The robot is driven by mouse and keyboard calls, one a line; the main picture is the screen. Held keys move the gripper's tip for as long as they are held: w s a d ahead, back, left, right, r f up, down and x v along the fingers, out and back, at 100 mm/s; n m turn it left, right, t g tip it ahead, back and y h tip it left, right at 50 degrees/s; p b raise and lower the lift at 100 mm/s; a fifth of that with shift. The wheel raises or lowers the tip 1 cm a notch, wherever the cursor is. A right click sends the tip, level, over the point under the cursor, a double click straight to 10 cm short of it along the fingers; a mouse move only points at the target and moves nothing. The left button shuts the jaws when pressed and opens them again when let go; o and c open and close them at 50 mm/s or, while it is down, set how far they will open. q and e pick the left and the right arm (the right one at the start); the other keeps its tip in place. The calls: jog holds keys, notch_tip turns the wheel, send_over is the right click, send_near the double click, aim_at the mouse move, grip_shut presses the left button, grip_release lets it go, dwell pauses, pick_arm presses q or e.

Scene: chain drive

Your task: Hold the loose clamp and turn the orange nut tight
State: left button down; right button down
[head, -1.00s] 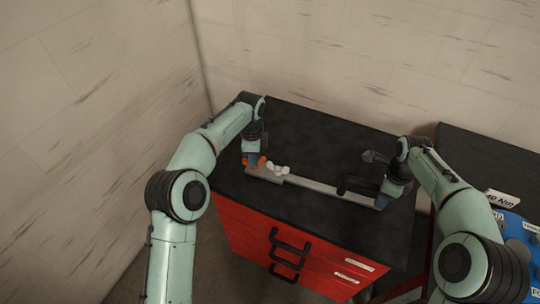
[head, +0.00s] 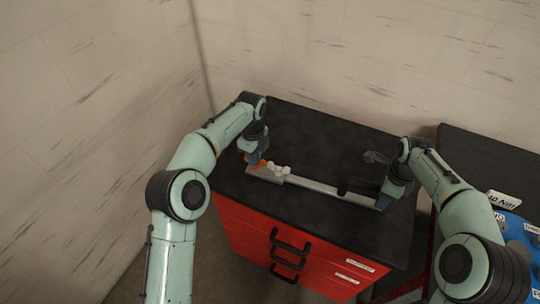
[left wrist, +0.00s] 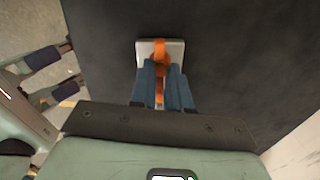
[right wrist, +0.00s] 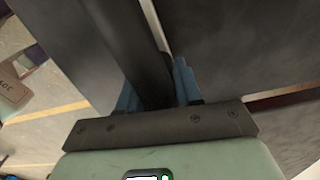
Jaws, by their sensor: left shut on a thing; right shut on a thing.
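The orange nut (head: 262,163) sits at the left end of a long pale grey bar on the bench. My left gripper (head: 254,160) is over it from above, shut on it. In the left wrist view the orange nut (left wrist: 160,55) shows between the blue fingers (left wrist: 161,88), above a pale plate. My right gripper (head: 384,200) is at the bar's right end. In the right wrist view its blue fingers (right wrist: 157,92) are shut on a dark piece (right wrist: 142,50), which seems to be the clamp. The fingers hide much of it.
The grey bar (head: 318,187) lies across the black bench top (head: 310,130) of a red drawer cabinet (head: 300,258). A small whitish part (head: 280,170) is on the bar beside the nut. A blue board (head: 518,235) stands at the right.

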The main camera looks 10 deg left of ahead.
pick_arm(q)
jog(key=shift+d+r, duration=0.1)
jog(key=shift+d, duration=0.1)
pick_arm(e)
jog(key=shift+a, duration=0.1)
pick_arm(q)
jog(key=c, duration=1.1)
grip_release()
jog(key=shift+a, duration=0.1)
notch_tip(320, 180, up, 12)
pick_arm(e)
jog(key=c, duration=0.7)
grip_release()
jog(key=shift+r, duration=0.1)
